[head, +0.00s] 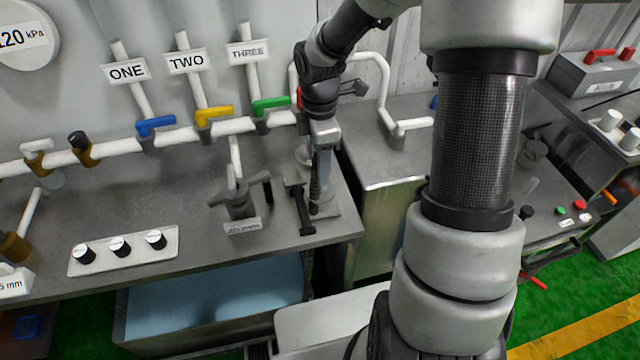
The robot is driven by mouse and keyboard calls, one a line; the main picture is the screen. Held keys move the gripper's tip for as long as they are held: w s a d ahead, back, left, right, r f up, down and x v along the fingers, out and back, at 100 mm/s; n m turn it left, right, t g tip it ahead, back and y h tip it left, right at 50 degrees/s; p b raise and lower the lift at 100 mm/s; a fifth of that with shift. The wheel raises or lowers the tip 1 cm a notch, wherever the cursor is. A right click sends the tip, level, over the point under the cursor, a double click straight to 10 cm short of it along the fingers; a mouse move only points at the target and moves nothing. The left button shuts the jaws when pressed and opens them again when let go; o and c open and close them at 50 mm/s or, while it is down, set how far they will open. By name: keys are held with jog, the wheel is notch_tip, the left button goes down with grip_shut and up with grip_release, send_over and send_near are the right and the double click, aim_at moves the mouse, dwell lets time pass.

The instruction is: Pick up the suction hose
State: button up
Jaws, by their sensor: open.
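My gripper (311,216) points down over the right end of the grey bench (120,215), beside a grey block or plate there. Its jaws are open, and I see nothing held between them. I cannot surely tell which thing is the suction hose. A white bent tube (378,75) arches behind my arm and comes down to a short sideways end over a lower metal cabinet. Another thin white tube (236,158) drops from the white pipe to a dark grey fitting (240,203) left of my gripper. My wrist hides part of the pipework.
Blue (156,125), yellow (213,113) and green (271,105) valve handles sit on the white pipe under signs ONE, TWO and THREE. A knob panel (124,250) lies front left. A metal cabinet (390,158) stands right of the bench. The middle left bench top is clear.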

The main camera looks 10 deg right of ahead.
jog(key=shift+s+f, duration=0.1)
jog(key=shift+f, duration=2.7)
jog(key=shift+c, duration=0.2)
grip_shut()
jog(key=shift+r, duration=0.1)
